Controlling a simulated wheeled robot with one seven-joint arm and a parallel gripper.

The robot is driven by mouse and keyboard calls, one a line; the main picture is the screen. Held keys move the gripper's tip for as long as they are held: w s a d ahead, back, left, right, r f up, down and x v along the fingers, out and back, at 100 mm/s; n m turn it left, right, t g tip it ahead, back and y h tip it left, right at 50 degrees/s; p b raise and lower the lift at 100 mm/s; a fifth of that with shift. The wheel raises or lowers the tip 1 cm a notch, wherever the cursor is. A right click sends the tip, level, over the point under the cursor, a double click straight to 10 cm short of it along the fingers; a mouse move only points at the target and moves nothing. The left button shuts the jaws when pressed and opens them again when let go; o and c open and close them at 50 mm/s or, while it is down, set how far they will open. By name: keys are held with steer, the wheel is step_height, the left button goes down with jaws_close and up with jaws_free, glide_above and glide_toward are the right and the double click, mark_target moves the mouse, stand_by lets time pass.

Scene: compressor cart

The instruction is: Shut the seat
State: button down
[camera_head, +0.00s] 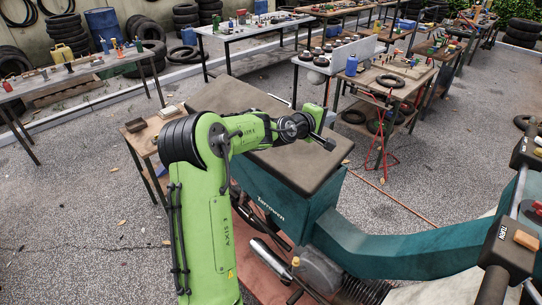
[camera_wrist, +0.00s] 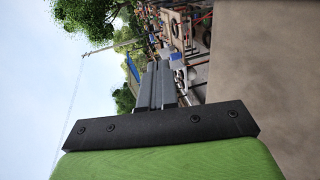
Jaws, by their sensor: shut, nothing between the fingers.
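The seat is a wide brown-grey pad (camera_head: 318,168) on top of a teal body (camera_head: 278,203) of a motor vehicle in the head view. It looks close to level there, and I see no clear gap along its visible near edge. My green arm hides part of its left side. My gripper (camera_head: 326,142) is over the seat; whether it touches the seat cannot be told. In the wrist view the dark fingers (camera_wrist: 157,86) are together and empty, and the seat (camera_wrist: 265,75) fills the right side, beside the fingers.
Handlebars with dark grips (camera_head: 505,245) are at the lower right. A small wooden table (camera_head: 143,137) stands left of the seat behind my arm. Workbenches with tools (camera_head: 262,30) and stacked tyres line the back. Open gravel floor (camera_head: 75,205) lies to the left.

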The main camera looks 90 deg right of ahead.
mark_target(321, 157)
steer(key=s+d+f+b, duration=0.1)
steer(key=s+d+f, duration=0.2)
steer(key=s+d+f+b, duration=0.1)
steer(key=s+d+f, duration=0.2)
steer(key=d+f, duration=0.1)
steer(key=shift+t+y, duration=0.6)
steer(key=s+d+f, duration=0.1)
steer(key=f, duration=0.1)
steer(key=s+d+f, duration=0.1)
steer(key=f, duration=0.2)
steer(key=s+d+f+b, duration=0.1)
steer(key=d+f, duration=0.1)
steer(key=f, duration=0.1)
steer(key=shift+s+f, duration=0.15)
steer(key=shift+s, duration=0.1)
steer(key=shift+s+d+f, duration=0.15)
steer(key=shift+f, duration=0.4)
steer(key=b+v, duration=0.2)
steer(key=v, duration=1.3)
steer(key=shift+w+a+r+b, duration=0.15)
steer(key=shift+w+a+b, duration=0.15)
steer(key=shift+b, duration=0.1)
